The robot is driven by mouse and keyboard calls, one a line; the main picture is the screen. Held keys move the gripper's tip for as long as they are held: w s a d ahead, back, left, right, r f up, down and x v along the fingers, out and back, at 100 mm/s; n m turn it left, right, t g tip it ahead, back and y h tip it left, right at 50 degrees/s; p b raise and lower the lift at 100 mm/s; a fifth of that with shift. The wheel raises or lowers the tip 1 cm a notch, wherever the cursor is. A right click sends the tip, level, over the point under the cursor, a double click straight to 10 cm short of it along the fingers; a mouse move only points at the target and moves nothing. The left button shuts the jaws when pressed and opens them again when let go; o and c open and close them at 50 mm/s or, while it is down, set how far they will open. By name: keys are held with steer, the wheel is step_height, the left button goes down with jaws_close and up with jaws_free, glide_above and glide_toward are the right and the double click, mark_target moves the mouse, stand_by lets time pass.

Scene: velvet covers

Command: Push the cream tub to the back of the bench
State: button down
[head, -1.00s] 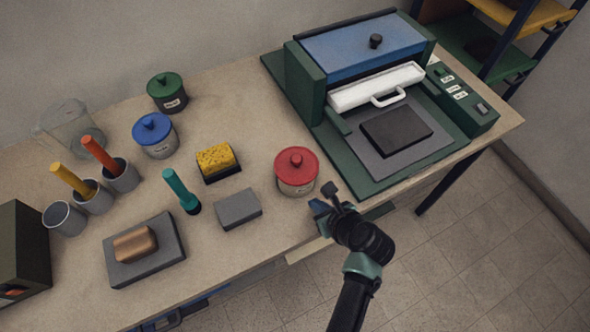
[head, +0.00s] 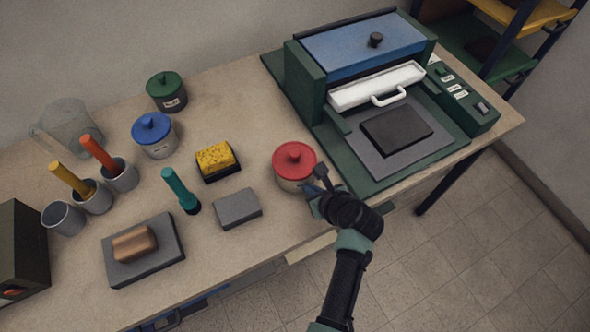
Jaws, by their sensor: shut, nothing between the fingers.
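The tub with the red lid (head: 294,157) has a pale cream-grey body and stands upright near the front edge of the bench (head: 245,110), left of the green press. My gripper (head: 313,192) is shut and empty at the tub's front right side. It looks to be at or against the tub's wall, and hides part of its lower right; exact contact is hard to tell. Two similar tubs stand farther back: one with a blue lid (head: 152,131) and one with a green lid (head: 165,90).
A yellow sponge block (head: 215,160) and a grey block (head: 237,209) lie left of the red-lidded tub. The green press (head: 330,130) borders it on the right. The bench behind the tub, towards the wall, is bare.

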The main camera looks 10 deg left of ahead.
steer(key=shift+w+a, duration=0.25)
steer(key=shift+w, duration=0.2)
steer(key=shift+w+a+b, duration=0.25)
steer(key=shift+w+a, duration=0.2)
steer(key=shift+w, duration=0.25)
steer(key=shift+w+a+b, duration=0.25)
steer(key=shift+w+a, duration=0.15)
steer(key=shift+w, duration=0.35)
steer(key=shift+w+a+b, duration=0.25)
steer(key=shift+w+a, duration=0.2)
steer(key=shift+w, duration=0.25)
steer(key=shift+w+a+b, duration=0.4)
steer(key=shift+w+b, duration=0.05)
steer(key=shift+w, duration=0.3)
steer(key=shift+w+a+b, duration=0.35)
steer(key=shift+w+b, duration=0.1)
steer(key=shift+w, duration=0.3)
steer(key=shift+w+a+b, duration=0.4)
steer(key=shift+w+b, duration=0.05)
steer(key=shift+w, duration=0.3)
steer(key=shift+w, duration=0.1)
steer(key=shift+w+a+f+b, duration=0.1)
steer(key=shift+w+a+b, duration=0.25)
steer(key=shift+w+b, duration=0.5)
steer(key=shift+w+a+b, duration=0.35)
steer(key=shift+w+b, duration=0.4)
steer(key=shift+b, duration=0.05)
steer(key=shift+w+a+b, duration=0.3)
steer(key=shift+w+b, duration=0.3)
steer(key=shift+w, duration=0.05)
